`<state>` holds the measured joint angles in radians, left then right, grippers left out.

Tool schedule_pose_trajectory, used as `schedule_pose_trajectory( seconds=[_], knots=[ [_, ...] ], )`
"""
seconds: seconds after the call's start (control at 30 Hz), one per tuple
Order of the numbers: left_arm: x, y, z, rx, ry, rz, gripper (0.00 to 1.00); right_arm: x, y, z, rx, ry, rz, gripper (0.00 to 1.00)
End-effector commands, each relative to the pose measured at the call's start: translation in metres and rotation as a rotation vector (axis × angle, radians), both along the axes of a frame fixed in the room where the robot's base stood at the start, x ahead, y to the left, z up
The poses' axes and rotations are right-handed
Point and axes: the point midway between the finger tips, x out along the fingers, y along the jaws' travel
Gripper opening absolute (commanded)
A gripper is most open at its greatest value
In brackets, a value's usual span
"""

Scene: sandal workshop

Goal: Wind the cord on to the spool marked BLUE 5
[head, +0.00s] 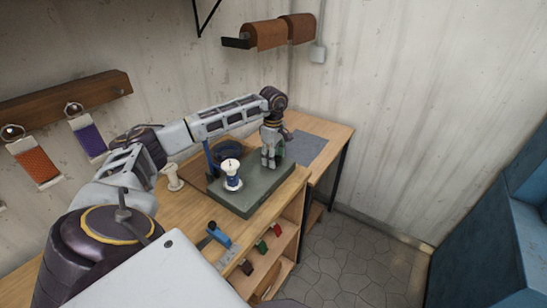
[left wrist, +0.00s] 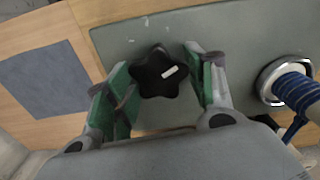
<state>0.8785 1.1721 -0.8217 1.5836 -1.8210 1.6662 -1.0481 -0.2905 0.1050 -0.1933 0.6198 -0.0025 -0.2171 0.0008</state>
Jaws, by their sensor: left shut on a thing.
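A grey-green winder base (head: 250,192) sits on the wooden bench and also shows in the left wrist view (left wrist: 235,40). A white spool with blue cord on it (head: 232,180) stands upright on the base. In the left wrist view the blue windings (left wrist: 297,90) are at the right edge, with a strand of cord trailing below. No marking on the spool is readable. My left gripper (head: 270,162) points down over the base's far right part. Its green-padded fingers are shut on a black star-shaped knob (left wrist: 160,74), which the gripper hides in the head view. My right gripper is out of view.
A pale spool (head: 172,176) stands left of the base. A grey mat (head: 306,148) lies on the bench's right end. A blue-topped tool (head: 219,235) lies near the front edge.

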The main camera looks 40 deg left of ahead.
Motion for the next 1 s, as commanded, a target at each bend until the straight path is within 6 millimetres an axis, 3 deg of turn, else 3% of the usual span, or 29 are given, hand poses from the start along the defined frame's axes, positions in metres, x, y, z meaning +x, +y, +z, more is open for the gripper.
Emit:
schedule_pose_trajectory(
  seconds=[0.4,0.9,0.93,1.0],
  knots=[
    [-0.002,0.0005,-0.0026,0.0,0.008,-0.192,0.31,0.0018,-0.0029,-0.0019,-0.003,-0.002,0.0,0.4],
    [-0.0023,0.001,-0.0025,0.001,0.009,-0.214,0.31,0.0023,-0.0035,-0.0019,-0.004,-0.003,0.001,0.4],
    [-0.0023,0.001,-0.0025,0.001,0.009,-0.214,0.56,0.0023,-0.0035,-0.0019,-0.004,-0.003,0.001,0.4],
    [-0.0022,0.001,-0.0025,0.001,0.009,-0.214,0.65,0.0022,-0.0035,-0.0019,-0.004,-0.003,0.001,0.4]
  ],
)
